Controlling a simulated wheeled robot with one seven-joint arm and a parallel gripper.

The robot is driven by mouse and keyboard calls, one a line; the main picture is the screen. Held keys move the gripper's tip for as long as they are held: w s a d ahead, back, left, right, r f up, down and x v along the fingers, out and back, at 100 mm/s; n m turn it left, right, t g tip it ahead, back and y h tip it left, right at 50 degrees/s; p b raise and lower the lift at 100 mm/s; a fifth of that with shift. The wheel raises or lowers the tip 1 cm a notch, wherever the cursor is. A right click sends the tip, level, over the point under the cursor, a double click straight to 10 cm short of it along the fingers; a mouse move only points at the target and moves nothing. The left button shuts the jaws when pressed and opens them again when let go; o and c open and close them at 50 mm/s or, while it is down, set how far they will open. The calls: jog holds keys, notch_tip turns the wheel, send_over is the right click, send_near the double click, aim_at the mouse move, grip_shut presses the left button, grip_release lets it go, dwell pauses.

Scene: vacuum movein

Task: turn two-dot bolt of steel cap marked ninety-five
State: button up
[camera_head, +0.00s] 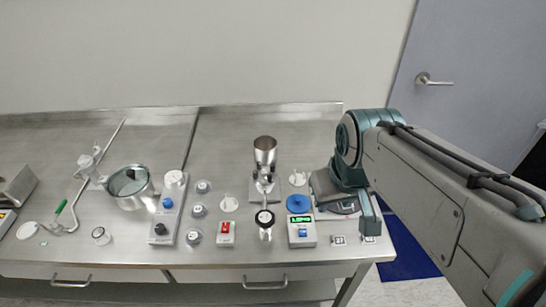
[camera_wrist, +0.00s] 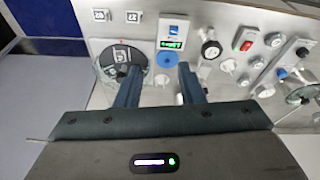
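A round steel-rimmed cap (camera_wrist: 107,70) with a dark face and white markings lies at the left in the wrist view. Its number and bolt dots are too small to read. In the head view it is mostly hidden under my gripper. My gripper (camera_wrist: 157,78) is open and empty, its two fingers apart. The left finger overlaps the cap's right edge in the wrist view; I cannot tell whether they touch. In the head view my gripper (camera_head: 346,204) hangs over the right end of the steel table.
Two small number tags (camera_head: 338,240) (camera_head: 369,239) lie at the table's front right edge. A scale (camera_head: 302,238) with a blue disc (camera_head: 298,203), a steel cup on a stand (camera_head: 265,150) and a red switch box (camera_head: 226,232) stand to the left. A steel pot (camera_head: 133,190) is farther left.

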jog(key=w+a+r+n+g+b, duration=0.1)
jog(key=w+a+r+n+g, duration=0.15)
jog(key=w+n, duration=0.5)
jog(key=n+g+b, duration=0.2)
jog(key=n, duration=1.1)
send_over(256, 175)
jog(key=s+d, duration=0.2)
jog(key=d, duration=0.3)
jog(key=f, duration=0.1)
jog(key=w+a+f+n+g+y+b, duration=0.1)
jog(key=w+a+f+n+g+y, duration=0.2)
jog(key=w+f+n, duration=0.6)
jog(key=shift+n+h, duration=0.75)
jog(key=shift+h, duration=0.05)
jog(key=x, duration=0.3)
jog(key=s+x, duration=0.1)
jog(key=x, duration=0.3)
jog(key=s+a+r+x, duration=0.1)
jog(key=x, duration=0.2)
jog(key=shift+s+f, duration=0.1)
jog(key=shift+f, duration=0.2)
grip_shut()
